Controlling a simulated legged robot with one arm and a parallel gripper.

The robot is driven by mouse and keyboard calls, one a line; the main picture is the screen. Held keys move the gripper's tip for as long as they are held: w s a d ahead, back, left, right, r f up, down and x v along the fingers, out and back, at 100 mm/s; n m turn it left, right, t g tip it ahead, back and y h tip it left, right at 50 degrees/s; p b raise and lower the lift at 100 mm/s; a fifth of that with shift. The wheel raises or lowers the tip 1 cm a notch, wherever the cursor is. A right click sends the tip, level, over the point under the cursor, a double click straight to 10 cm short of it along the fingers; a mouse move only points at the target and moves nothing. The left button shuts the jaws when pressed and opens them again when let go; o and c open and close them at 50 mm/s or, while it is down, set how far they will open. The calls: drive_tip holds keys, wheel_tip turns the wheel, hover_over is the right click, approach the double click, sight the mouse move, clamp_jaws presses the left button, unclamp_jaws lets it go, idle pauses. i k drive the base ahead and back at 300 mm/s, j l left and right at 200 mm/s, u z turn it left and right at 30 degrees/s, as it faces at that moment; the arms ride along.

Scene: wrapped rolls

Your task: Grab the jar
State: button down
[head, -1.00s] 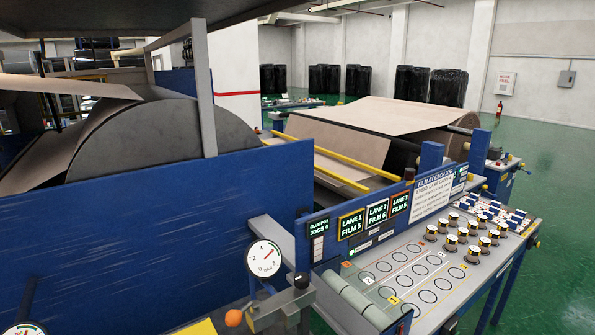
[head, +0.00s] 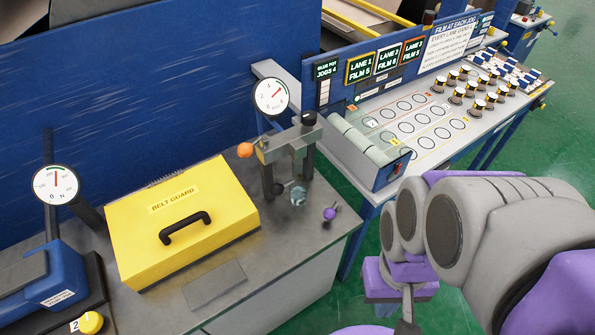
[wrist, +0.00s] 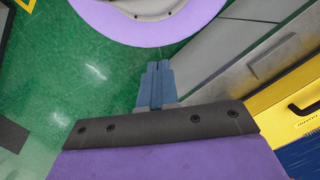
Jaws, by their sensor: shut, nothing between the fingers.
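What looks like the jar (head: 298,195), a small pale-blue glass piece, stands on the grey bench under a small press (head: 288,150), beside the yellow belt guard. It is small, and the press partly covers it from above. My gripper (wrist: 156,72) shows in the wrist view with its two blue-grey fingers together and nothing between them. It points over green floor beside the bench, away from the jar. In the head view my arm is at the right, apart from the jar. I cannot make out the jar in the wrist view.
The yellow belt guard (head: 180,222) fills the bench's middle, with a dial gauge (head: 56,184) at left. A purple-knobbed lever (head: 330,213) is right of the jar. A lane panel (head: 415,117) with several capped pots stands behind. Green floor (head: 560,130) is open at right.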

sight(299, 191)
drive_tip(key=i+l, duration=0.1)
drive_tip(key=l, duration=0.25)
drive_tip(key=i+l, duration=0.1)
drive_tip(key=l, duration=0.25)
drive_tip(key=i+l, duration=0.1)
drive_tip(key=l, duration=0.25)
drive_tip(key=l+u, duration=0.4)
drive_tip(key=i+l+u, duration=0.1)
drive_tip(key=l+u, duration=0.55)
drive_tip(key=u, duration=0.15)
